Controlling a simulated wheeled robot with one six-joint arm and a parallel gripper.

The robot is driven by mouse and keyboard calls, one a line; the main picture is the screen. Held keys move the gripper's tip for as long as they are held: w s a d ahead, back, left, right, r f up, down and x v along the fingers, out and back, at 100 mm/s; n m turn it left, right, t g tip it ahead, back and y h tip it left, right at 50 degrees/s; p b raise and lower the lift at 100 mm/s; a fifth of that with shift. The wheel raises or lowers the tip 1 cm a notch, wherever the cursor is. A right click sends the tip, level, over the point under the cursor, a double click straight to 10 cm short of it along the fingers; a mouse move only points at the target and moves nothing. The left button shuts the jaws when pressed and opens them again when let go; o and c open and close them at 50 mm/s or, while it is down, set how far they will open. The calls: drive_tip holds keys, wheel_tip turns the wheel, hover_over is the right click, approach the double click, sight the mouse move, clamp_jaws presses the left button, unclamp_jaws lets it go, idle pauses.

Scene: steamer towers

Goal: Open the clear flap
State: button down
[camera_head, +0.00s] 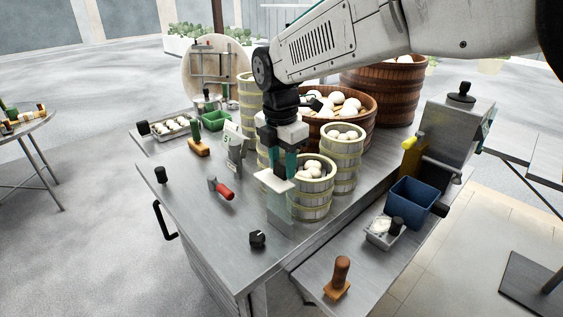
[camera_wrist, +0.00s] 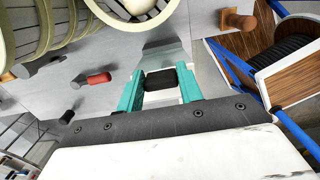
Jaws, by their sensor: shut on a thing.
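The clear flap (camera_head: 280,212) is a see-through panel at the front of the metal counter, before the small steamer towers. In the wrist view the clear flap (camera_wrist: 165,52) extends beyond my fingertips. My gripper (camera_head: 279,172) points down above it. In the wrist view the teal fingers of my gripper (camera_wrist: 160,84) are shut on a black block (camera_wrist: 160,86), which seems to be the flap's handle. How far the flap is tilted is hard to tell.
Small steamer towers with buns (camera_head: 311,190) stand close behind my gripper. A large wooden tub (camera_head: 368,120) is farther back. A red-handled tool (camera_head: 222,190) and a black knob (camera_head: 257,239) sit on the counter. A blue bin (camera_head: 413,197) and a wooden stamp (camera_head: 340,275) are to the right.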

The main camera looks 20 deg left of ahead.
drive_tip(key=shift+w, duration=0.1)
drive_tip(key=c, duration=0.9)
unclamp_jaws()
wheel_tip(320, 180, up, 8)
drive_tip(key=shift+f, duration=0.15)
